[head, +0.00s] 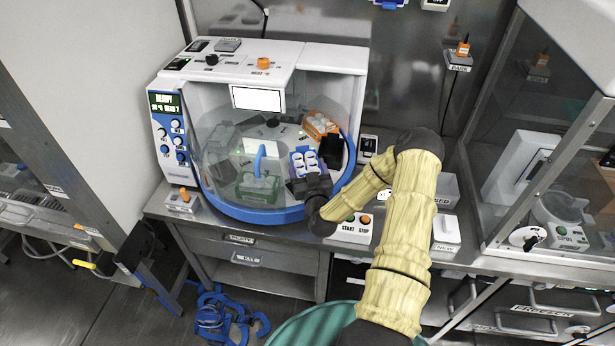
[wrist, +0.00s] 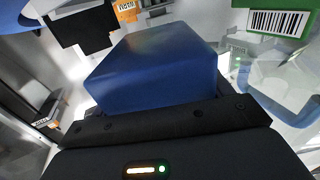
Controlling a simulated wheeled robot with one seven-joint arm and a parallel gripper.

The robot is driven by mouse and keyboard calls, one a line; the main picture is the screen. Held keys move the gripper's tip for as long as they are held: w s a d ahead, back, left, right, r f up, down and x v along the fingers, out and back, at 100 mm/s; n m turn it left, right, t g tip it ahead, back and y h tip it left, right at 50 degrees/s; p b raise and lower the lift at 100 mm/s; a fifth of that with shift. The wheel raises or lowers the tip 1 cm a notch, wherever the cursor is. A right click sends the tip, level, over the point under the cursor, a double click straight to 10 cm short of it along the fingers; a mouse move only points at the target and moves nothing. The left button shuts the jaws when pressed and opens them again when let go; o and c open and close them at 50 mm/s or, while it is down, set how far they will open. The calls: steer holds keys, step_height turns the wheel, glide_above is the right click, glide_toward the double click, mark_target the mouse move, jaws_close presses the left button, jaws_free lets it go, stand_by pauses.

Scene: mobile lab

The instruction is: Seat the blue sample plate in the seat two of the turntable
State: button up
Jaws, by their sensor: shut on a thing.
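My gripper (head: 311,183) reaches in from the right and is shut on the plate's near side. In the wrist view the plate's blue body (wrist: 150,65) fills the middle, just beyond the black gripper (wrist: 165,112). I cannot tell whether the plate touches the turntable. Seat numbers are not readable, and the seat under the plate is hidden.
An orange rack (head: 320,124) sits behind the plate, and a green rack (head: 258,188) to its left. A black block (head: 331,152) is close on the right. The clear cover has a blue handle (head: 259,158). A start/stop box (head: 351,229) stands in front of the machine.

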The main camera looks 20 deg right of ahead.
step_height(320, 180, down, 4)
steer(key=shift+r+p, duration=0.15)
steer(key=shift+p, duration=0.25)
steer(key=shift+a+f, duration=0.1)
steer(key=shift+f, duration=0.2)
steer(key=o, duration=1)
steer(key=shift+o, duration=0.2)
steer(key=shift+r, duration=0.1)
